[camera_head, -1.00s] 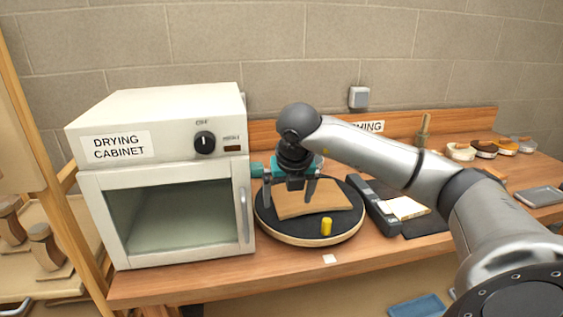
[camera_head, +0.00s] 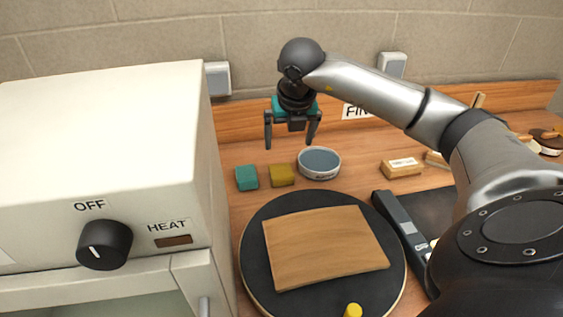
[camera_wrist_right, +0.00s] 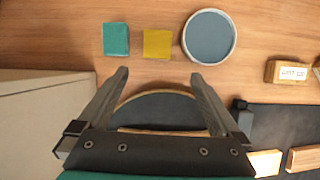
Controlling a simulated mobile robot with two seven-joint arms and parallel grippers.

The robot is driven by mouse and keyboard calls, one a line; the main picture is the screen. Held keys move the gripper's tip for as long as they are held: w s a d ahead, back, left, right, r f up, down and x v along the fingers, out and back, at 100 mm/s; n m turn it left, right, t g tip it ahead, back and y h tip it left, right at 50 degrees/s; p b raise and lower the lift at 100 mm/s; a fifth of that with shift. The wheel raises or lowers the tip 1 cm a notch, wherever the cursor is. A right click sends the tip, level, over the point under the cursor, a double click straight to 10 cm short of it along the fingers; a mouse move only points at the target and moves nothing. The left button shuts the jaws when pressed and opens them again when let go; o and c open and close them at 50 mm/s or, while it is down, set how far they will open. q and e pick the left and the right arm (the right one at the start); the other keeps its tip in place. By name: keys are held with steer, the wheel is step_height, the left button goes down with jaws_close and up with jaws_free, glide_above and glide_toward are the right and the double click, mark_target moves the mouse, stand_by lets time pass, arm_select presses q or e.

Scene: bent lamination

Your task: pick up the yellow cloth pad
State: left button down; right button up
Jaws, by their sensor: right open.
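The yellow cloth pad (camera_head: 282,175) lies flat on the wooden bench, between a teal pad (camera_head: 247,177) and a round tin of blue-grey contents (camera_head: 319,162). The yellow pad also shows in the right wrist view (camera_wrist_right: 157,44), beyond the fingertips. My right gripper (camera_head: 291,142) is open and empty, held above the bench near the pad and apart from it. Its two spread fingers also show in the right wrist view (camera_wrist_right: 159,76). My left gripper is in none of the views.
The drying cabinet (camera_head: 110,140) stands close on the left. A round black turntable (camera_head: 255,250) bears a bent wooden sheet (camera_head: 325,245) and a yellow peg (camera_head: 352,311). Small wooden blocks (camera_head: 402,168) lie to the right. A dark bar tool (camera_head: 400,228) lies beside the turntable.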

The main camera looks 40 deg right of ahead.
glide_toward(282, 171)
step_height(282, 171, down, 3)
steer(key=shift+d+r+b, duration=0.2)
steer(key=shift+b, duration=0.2)
steer(key=shift+w+x, duration=0.2)
steer(key=shift+x, duration=1.35)
steer(key=shift+w+x, duration=0.15)
steer(key=shift+x, duration=1.4)
arm_select(q)
steer(key=shift+s+a+f, duration=0.25)
steer(key=shift+s+f, duration=0.05)
steer(key=shift+f, duration=0.4)
arm_select(e)
steer(key=shift+r, duration=0.15)
steer(key=shift+a, duration=0.1)
steer(key=c, duration=1.2)
steer(key=shift+r, duration=0.15)
steer(key=shift+c, duration=0.2)
